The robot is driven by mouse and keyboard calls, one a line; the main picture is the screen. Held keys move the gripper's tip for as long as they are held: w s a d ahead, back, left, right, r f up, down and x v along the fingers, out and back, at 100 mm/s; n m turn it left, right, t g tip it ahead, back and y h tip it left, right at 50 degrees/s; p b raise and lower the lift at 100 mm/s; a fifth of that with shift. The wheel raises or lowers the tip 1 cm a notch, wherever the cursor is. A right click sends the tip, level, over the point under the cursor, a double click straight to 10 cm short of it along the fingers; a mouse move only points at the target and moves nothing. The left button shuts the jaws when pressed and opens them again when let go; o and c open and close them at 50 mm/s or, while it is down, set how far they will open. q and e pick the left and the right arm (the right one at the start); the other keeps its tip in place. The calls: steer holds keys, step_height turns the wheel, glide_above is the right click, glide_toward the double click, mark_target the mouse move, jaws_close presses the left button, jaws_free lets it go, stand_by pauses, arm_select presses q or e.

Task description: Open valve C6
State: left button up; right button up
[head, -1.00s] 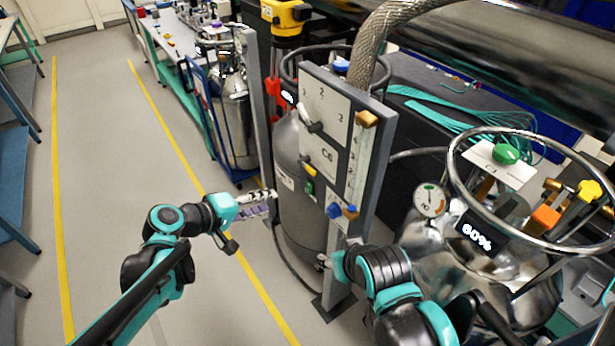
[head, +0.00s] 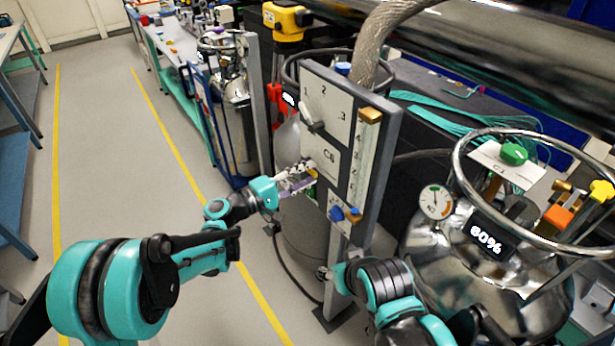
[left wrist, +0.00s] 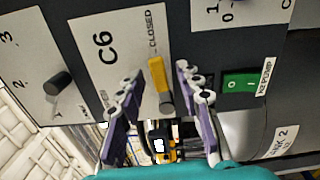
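Valve C6 is on an upright panel (head: 385,150). Its plate (left wrist: 126,45) reads "C6" and "CLOSED" in the left wrist view. Its yellow lever (left wrist: 157,76) lies in line with the word CLOSED, its rounded end toward my gripper. My left gripper (head: 300,176) is at the panel, just below the C6 label, and mostly hides the lever in the head view. In the left wrist view my left gripper (left wrist: 160,75) is open, one finger on each side of the lever; contact is not visible. My right gripper (head: 326,268) is low beside the panel post; its fingers are unclear.
A black selector knob (left wrist: 58,83) and a green switch (left wrist: 240,82) flank the valve. A shiny dewar (head: 440,262) with a ring rail stands at right. The floor aisle (head: 105,200) at left is clear.

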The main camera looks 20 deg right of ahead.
arm_select(q)
steer(key=shift+w+d, duration=0.15)
steer(key=shift+d, duration=0.2)
jaws_close()
